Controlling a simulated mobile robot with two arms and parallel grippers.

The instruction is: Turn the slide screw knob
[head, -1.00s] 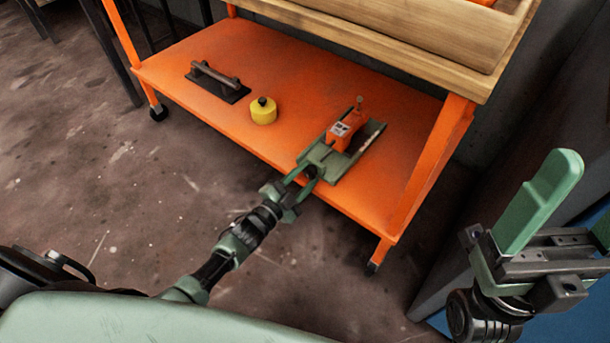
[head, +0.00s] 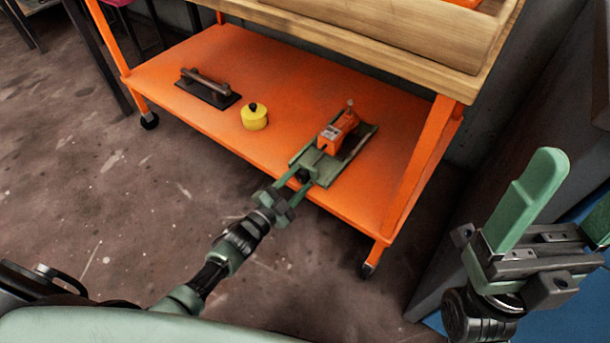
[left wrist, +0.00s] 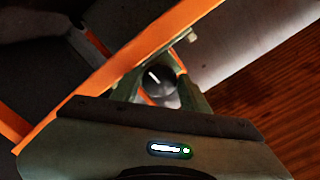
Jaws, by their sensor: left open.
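The slide screw device has a green base (head: 356,146) with an orange block (head: 337,133) on it, near the front edge of the orange shelf. Its dark round knob (head: 303,175) faces out at the front end of the base. In the left wrist view the knob (left wrist: 157,80) shows a white mark on its face. My left gripper (head: 292,181) is open, with its two green fingers on either side of the knob. I cannot tell whether they touch it. My right gripper (head: 572,190) is open and empty at the right, away from the shelf.
On the orange shelf (head: 240,70) lie a yellow round object (head: 254,117) and a dark trowel-like tool (head: 208,86), left of the device. An orange leg (head: 415,170) stands to the right. Shelf room is clear behind the yellow object.

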